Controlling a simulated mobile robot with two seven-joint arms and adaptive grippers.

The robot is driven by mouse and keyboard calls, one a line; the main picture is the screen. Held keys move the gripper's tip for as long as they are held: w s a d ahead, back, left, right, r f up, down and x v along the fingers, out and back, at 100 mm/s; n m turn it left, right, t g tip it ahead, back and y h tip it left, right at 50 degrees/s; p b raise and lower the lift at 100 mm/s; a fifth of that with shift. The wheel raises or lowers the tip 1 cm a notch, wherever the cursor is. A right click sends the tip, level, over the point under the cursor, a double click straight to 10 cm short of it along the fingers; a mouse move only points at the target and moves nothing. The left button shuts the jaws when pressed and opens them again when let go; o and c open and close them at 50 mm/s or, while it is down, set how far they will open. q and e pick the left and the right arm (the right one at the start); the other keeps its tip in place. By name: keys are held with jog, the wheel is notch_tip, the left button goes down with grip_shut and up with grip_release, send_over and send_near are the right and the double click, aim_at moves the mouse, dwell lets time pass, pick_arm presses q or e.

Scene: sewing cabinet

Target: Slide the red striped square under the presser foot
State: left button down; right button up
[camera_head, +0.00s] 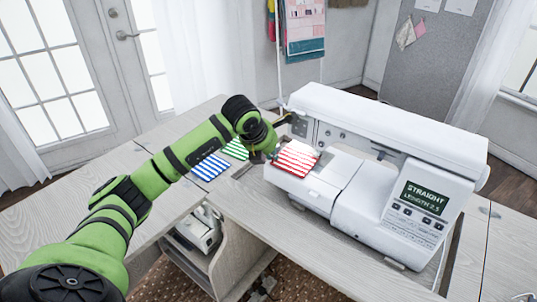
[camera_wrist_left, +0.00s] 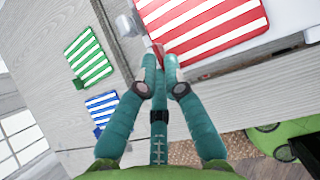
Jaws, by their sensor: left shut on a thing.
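The red striped square (camera_head: 297,158) lies on the left end of the white sewing machine's bed (camera_head: 345,169), near the needle end. It also shows in the left wrist view (camera_wrist_left: 205,35), flat and wide ahead of the fingers. My left gripper (camera_wrist_left: 160,62) is shut on the near left edge of the red striped square. In the head view my left gripper (camera_head: 272,152) is at that square's left side, partly hidden by its own wrist. The presser foot cannot be made out in either view. My right gripper is not in view.
A blue striped square (camera_head: 210,167) and a green striped square (camera_head: 236,149) lie on the wooden table (camera_head: 115,165), left of the machine. The machine's body with its display (camera_head: 425,198) stands to the right. The table's left part is clear.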

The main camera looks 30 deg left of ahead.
pick_arm(q)
jog(key=shift+w, duration=0.2)
dwell(0.3)
jog(key=shift+w, duration=0.45)
jog(key=shift+r, duration=0.15)
jog(key=shift+w+d+b, duration=0.15)
jog(key=shift+w+b, duration=0.1)
jog(key=shift+b, duration=0.05)
jog(key=c, duration=1.3)
grip_release()
jog(key=shift+s, duration=0.1)
